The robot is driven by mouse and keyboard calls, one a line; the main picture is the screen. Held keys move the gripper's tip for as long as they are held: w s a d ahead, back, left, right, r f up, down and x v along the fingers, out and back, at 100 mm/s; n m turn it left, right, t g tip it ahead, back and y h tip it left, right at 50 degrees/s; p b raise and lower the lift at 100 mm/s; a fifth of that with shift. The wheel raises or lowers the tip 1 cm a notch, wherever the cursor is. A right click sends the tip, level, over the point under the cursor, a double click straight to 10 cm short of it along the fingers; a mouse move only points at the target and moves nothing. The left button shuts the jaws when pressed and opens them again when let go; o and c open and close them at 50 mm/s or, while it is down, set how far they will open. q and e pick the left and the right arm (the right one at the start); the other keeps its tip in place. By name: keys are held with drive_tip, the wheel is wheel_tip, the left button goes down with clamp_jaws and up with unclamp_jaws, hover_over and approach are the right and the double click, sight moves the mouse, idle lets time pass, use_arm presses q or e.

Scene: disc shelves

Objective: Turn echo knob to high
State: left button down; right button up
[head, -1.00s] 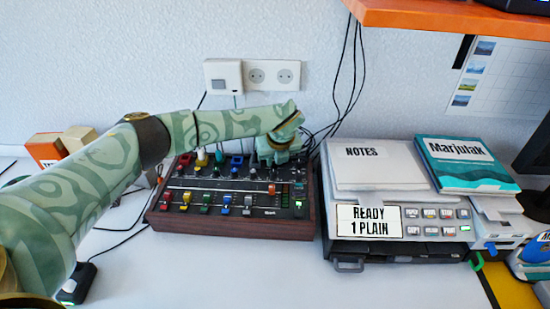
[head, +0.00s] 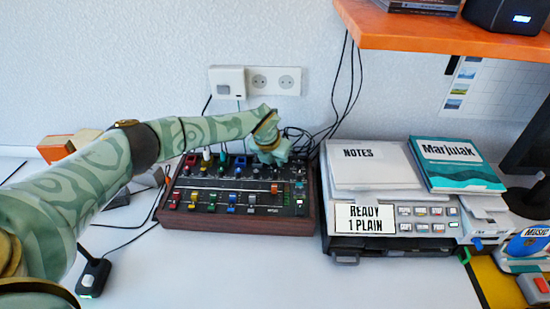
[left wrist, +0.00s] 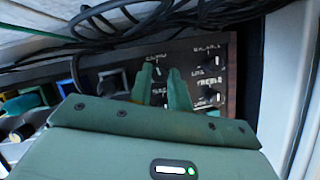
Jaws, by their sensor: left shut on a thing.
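The mixer (head: 240,224), a dark panel with a wood-coloured case, sits on the white desk. My left gripper (head: 272,158) reaches down over its back right part and hides the controls there. In the left wrist view, the two green fingers of the gripper (left wrist: 165,76) are shut on a small black knob (left wrist: 158,71) with a white pointer mark. The short label above this knob is too small to read surely. Other small knobs (left wrist: 211,97) with white marks stand to the right of the fingers. My right gripper is not in view.
Black cables (head: 298,140) run behind the mixer and show close behind the knobs in the wrist view. A grey machine (head: 400,247) bearing a Notes pad and a teal book stands at the right. Coloured sliders fill the mixer's front.

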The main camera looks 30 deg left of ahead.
use_arm(q)
drive_tip(key=shift+m, duration=0.5)
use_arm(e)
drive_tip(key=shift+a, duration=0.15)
use_arm(q)
drive_tip(key=c, duration=1.6)
unclamp_jaws()
